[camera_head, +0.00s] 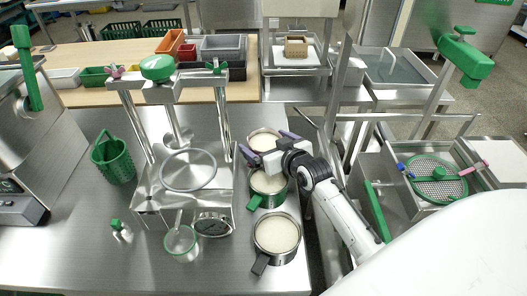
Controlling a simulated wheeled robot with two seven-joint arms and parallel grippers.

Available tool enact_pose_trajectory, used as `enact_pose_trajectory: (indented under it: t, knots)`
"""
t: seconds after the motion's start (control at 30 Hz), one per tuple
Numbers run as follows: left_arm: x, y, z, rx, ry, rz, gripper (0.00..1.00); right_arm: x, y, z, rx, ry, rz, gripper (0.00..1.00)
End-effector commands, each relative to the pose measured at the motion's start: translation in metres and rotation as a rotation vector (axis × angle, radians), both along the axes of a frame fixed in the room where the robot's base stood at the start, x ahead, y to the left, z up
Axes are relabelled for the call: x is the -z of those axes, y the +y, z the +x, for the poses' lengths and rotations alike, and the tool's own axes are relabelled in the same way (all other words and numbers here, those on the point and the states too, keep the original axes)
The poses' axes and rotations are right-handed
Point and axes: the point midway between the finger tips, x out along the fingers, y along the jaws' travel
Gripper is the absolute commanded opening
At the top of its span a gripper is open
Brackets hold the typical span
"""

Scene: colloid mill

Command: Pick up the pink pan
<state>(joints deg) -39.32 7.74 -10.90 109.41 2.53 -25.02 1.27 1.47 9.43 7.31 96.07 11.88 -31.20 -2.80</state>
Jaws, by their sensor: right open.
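Three pans with pale contents stand in a column on the steel table. The farthest pan (262,138) is partly covered by my right gripper (267,142), and I take it for the pink pan, though its colour is hard to tell. The middle pan (268,184) is green and the nearest pan (277,236) has a dark handle. My right gripper is open, its purplish fingers spread at the near side of the farthest pan. I cannot tell whether they touch it. My left gripper is not in view.
A steel machine (190,185) with a ring and gauge stands just left of the pans. A green basket (112,160), a glass beaker (180,241) and a small bottle (120,230) are farther left. A sink with a green-rimmed sieve (438,180) is at right.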

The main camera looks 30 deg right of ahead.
Motion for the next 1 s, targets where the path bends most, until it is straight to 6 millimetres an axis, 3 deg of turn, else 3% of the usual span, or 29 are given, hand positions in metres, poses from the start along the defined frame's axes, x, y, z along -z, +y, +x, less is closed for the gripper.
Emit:
enact_pose_trajectory:
  t: [0.13,0.43,0.77,1.0]
  knots:
    - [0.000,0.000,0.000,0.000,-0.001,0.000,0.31,0.000,0.000,0.000,0.000,0.000,0.000,0.94]
    - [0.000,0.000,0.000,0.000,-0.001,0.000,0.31,0.000,0.000,-0.001,0.000,0.001,0.000,0.44]
    - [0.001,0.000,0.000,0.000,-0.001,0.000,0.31,-0.009,0.000,0.000,0.000,-0.003,-0.001,0.42]
    - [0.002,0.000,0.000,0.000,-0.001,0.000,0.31,-0.057,0.000,0.000,0.000,-0.010,-0.004,0.42]
